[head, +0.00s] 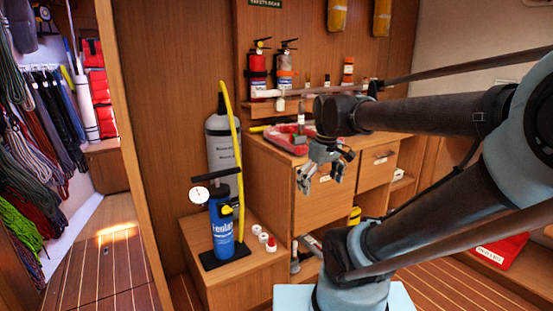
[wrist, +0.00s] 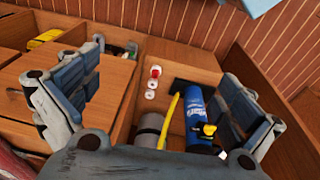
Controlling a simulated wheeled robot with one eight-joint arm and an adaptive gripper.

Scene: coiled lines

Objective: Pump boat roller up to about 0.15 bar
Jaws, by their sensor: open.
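A blue hand pump (head: 222,228) stands upright on a low wooden box, with a black T-handle (head: 216,174) and a round white gauge (head: 200,194) at its upper left. A yellow hose (head: 229,125) rises behind it. A grey cylinder (head: 220,142) with small lettering stands behind the pump; I cannot tell whether it is the boat roller. My gripper (head: 320,182) is open and empty, in front of the cabinet, to the right of and above the pump. In the wrist view the pump (wrist: 197,118) and hose (wrist: 172,106) show low between the fingers, beyond them. The gauge's reading is too small to tell.
Small white and red caps (head: 264,238) lie on the low box (head: 215,288), right of the pump. Two fire extinguishers (head: 258,70) stand on a shelf above. The cabinet (head: 322,205) is close behind my gripper. Coiled ropes (head: 25,170) hang at the far left.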

